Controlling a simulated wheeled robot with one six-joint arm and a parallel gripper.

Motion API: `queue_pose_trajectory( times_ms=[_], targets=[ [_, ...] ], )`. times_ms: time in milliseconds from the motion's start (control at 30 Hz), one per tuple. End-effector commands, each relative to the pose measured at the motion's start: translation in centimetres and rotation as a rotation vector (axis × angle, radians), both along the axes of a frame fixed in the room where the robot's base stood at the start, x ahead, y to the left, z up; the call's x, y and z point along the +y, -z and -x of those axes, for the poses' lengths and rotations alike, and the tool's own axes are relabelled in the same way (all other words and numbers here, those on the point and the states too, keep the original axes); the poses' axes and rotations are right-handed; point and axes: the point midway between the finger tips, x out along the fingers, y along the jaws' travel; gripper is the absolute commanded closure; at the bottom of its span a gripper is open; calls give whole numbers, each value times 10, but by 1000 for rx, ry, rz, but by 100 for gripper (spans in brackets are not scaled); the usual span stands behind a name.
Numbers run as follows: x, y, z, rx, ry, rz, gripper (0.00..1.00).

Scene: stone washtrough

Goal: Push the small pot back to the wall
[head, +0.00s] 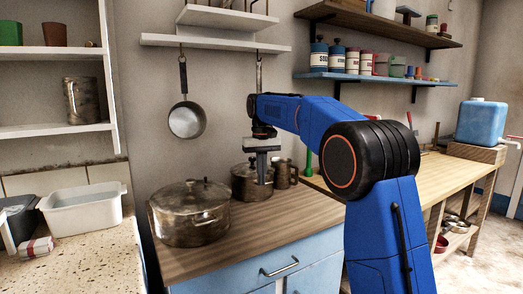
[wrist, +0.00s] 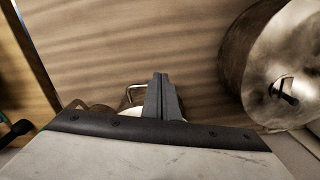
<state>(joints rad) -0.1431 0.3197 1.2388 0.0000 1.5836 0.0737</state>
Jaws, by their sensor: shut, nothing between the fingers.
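The small pot (head: 243,188) is a worn brown metal pot with a lid. It stands on the wooden counter in the head view, right of and behind the large pot (head: 188,218). My gripper (head: 263,182) points down and its shut, empty fingers overlap the right front side of the small pot. I cannot tell whether they touch it. In the wrist view my gripper (wrist: 162,82) shows its two fingers together. A loop handle (wrist: 132,94) shows beside them; the body behind it is mostly hidden by my gripper. The large pot (wrist: 270,65) is at the right there.
A metal jug (head: 285,173) stands right of the small pot. A pan (head: 187,120) hangs on the wall above. A white basin (head: 82,209) stands at the left. The wooden counter (head: 225,240) is bare in front of the small pot.

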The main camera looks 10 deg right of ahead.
Motion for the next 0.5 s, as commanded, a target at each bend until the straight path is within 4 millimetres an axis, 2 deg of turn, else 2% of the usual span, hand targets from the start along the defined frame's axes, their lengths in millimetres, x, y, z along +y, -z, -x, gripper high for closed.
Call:
queue_pose_trajectory(
  times_ms=[100, 500],
  targets=[
    [0, -24, -1, -4, 0, 0, 100],
    [0, -101, -1, -3, 0, 0, 100]
  ],
)
